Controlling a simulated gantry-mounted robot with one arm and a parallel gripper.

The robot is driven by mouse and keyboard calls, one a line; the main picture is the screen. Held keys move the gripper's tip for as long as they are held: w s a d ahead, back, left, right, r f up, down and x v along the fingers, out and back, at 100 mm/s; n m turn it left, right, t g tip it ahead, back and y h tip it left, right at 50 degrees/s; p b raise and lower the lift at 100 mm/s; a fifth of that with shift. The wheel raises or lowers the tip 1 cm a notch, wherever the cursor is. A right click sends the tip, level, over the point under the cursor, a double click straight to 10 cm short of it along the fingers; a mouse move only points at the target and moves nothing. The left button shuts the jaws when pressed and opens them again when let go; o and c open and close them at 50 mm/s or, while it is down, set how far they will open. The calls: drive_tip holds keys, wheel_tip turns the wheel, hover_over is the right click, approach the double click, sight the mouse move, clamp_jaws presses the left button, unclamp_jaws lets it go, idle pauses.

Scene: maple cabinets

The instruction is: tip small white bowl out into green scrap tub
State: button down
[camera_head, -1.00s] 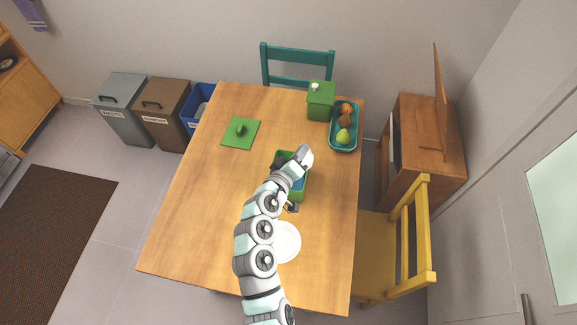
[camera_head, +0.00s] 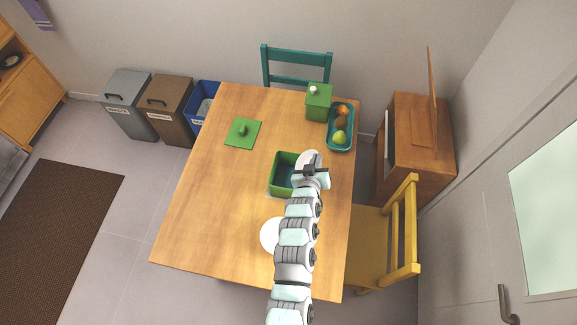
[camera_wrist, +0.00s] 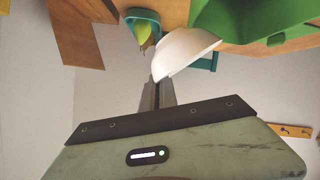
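The small white bowl (camera_head: 309,157) is at the far end of my gripper (camera_head: 311,172), near the right side of the green scrap tub (camera_head: 272,189). In the wrist view the bowl (camera_wrist: 185,50) appears tilted, and the fingers of my gripper (camera_wrist: 157,92) meet at its rim, shut on it. The green tub also shows in the wrist view (camera_wrist: 255,18), beside the bowl.
A green lid (camera_head: 242,132) lies on the table (camera_head: 215,205) to the left. A green canister (camera_head: 319,101) and a teal tray (camera_head: 331,145) with fruit stand at the back right. A white plate (camera_head: 269,235) lies near the front, partly behind my arm.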

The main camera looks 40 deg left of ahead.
drive_tip(key=w+d+f+m+g+y+b, duration=0.2)
drive_tip(key=w+d+f+m+b, duration=0.3)
drive_tip(key=b, duration=1.5)
drive_tip(key=shift+w+d+f+y+b, duration=0.5)
drive_tip(key=shift+d+y, duration=0.3)
drive_tip(key=shift+d, duration=0.4)
drive_tip(key=shift+s, duration=0.15)
